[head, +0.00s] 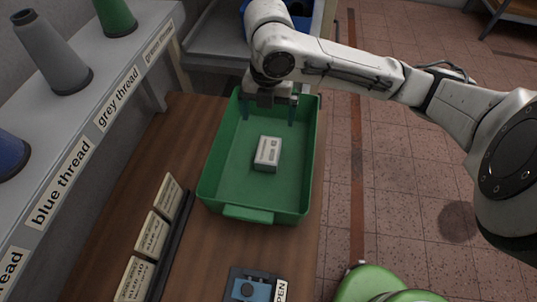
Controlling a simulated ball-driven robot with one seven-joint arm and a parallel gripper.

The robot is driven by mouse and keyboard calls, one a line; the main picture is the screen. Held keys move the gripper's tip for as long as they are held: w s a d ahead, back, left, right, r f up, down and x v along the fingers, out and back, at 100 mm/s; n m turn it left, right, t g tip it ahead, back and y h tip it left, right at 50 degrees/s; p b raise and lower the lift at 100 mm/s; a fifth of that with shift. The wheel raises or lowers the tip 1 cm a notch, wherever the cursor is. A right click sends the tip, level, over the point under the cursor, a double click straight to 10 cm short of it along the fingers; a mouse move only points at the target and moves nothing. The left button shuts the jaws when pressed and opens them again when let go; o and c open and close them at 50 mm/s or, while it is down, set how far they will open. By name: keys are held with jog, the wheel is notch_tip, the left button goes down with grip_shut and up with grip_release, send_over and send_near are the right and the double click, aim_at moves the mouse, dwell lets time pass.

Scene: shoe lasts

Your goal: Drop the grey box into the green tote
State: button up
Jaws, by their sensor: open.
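The green tote (252,214) stands on the brown wooden bench. The grey box (267,153), light grey with small dark print, lies inside it on the floor of the tote, apart from the walls. My gripper (269,112) is over the far end of the tote, pointing down, with its two fingers spread apart and nothing between them. The box is nearer to the camera than the gripper and apart from it.
A shelf at left holds grey (57,58), green (115,14) and blue (10,152) thread cones. Several labelled cards (151,234) stand in a rack on the bench. A blue device (251,288) lies at the front. Tiled floor is at right.

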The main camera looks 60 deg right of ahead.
notch_tip(320, 180, up, 11)
dwell(0.7)
jog(key=shift+f, duration=0.15)
